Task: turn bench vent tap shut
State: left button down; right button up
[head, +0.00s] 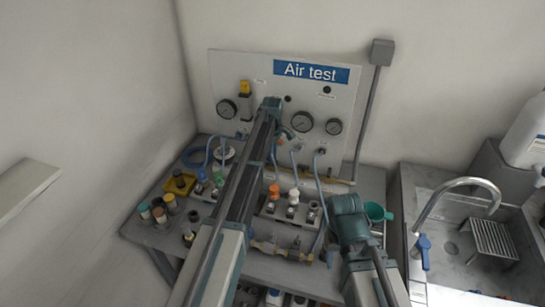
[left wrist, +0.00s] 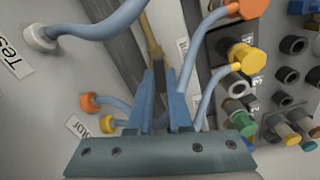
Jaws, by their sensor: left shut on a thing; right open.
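My left gripper (left wrist: 166,72) shows in the left wrist view, its two blue fingers low beside the foot of the test panel. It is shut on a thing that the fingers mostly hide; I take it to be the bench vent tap. A brass piece (left wrist: 152,38) shows at the fingertips. In the head view a brass pipe (head: 325,178) runs along the panel's foot, and my left arm covers its left end and the gripper. My right arm is bent near the bench's right side; its fingers are largely hidden, and the gripper is open.
The Air test panel (head: 345,100) carries gauges. Blue hoses (left wrist: 105,22) pass close to the left fingers, with a manifold (left wrist: 285,75) to their right. A brass fitting (head: 280,250) lies at the bench front. A green cup (head: 378,212) stands by my right arm. A sink (head: 450,245) is at the right.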

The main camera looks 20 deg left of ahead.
pick_arm(q)
jog(key=m, duration=1.1)
jog(key=shift+m, duration=2.1)
jog(key=c, duration=0.8)
grip_release()
jog(key=shift+c, duration=0.2)
